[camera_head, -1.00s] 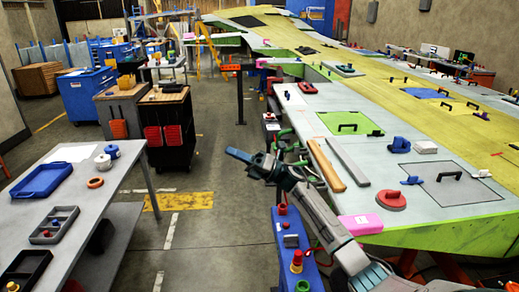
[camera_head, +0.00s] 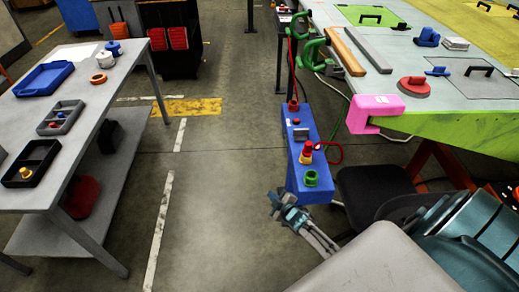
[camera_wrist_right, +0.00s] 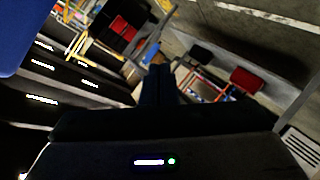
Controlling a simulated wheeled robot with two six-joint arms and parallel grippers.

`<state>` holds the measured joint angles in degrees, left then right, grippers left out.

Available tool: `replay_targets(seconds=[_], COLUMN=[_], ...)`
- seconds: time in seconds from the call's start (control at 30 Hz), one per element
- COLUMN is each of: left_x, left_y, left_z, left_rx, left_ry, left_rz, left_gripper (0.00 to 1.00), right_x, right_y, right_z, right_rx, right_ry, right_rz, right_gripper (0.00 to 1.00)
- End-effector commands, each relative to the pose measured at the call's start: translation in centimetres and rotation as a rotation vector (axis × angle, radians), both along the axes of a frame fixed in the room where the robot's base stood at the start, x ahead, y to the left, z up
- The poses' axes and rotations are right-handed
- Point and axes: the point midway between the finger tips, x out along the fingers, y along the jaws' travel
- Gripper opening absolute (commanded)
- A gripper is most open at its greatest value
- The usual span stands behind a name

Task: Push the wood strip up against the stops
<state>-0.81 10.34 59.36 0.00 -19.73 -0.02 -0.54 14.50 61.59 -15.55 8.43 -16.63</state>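The wood strip (camera_head: 346,51) is a tan-brown bar lying along the near left edge of the wing panel. A grey straight bar (camera_head: 368,49) lies beside it. I cannot make out the stops clearly. My right gripper (camera_head: 273,204) is low, in front of the blue pedestal, well below and apart from the strip. In the right wrist view its dark fingers (camera_wrist_right: 158,84) are together with nothing seen between them. The strip does not show in that view. My left gripper is not in view.
Green clamps (camera_head: 312,50) sit at the panel's left edge; a pink block (camera_head: 374,112) is on its near corner. The blue pedestal (camera_head: 298,150) with buttons stands below. A grey table (camera_head: 105,105) with trays is at left. The floor between is clear.

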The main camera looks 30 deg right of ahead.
Motion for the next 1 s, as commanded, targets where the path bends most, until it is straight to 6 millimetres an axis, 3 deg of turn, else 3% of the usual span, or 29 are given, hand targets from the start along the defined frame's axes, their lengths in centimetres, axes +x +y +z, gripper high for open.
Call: replay_targets(seconds=[0.03, 0.2, 0.4, 0.5, 0.6, 0.73, 0.83, 1.0], left_x=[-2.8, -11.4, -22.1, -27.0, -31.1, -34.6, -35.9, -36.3], left_y=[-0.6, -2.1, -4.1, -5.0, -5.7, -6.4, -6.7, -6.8], left_z=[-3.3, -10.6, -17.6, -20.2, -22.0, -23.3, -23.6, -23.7], left_rx=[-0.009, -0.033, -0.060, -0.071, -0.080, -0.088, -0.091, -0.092], left_ry=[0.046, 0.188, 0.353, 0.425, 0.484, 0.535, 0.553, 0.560], left_rz=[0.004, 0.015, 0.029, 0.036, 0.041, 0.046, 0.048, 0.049], left_gripper=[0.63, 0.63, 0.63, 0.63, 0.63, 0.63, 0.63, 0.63], right_x=[-2.7, -12.1, -24.9, -31.1, -36.4, -41.0, -42.6, -43.3], right_y=[0.4, 1.8, 4.3, 5.8, 7.3, 8.5, 9.0, 9.2], right_z=[-4.4, -15.2, -25.5, -29.1, -31.5, -33.2, -33.7, -33.7], right_rx=[0.045, 0.186, 0.326, 0.381, 0.421, 0.453, 0.464, 0.468], right_ry=[0.077, 0.328, 0.619, 0.749, 0.854, 0.945, 0.979, 0.993], right_rz=[-0.040, -0.188, -0.375, -0.465, -0.539, -0.606, -0.631, -0.642], right_gripper=[0.00, 0.00, 0.00, 0.00, 0.00, 0.00, 0.00, 0.00])
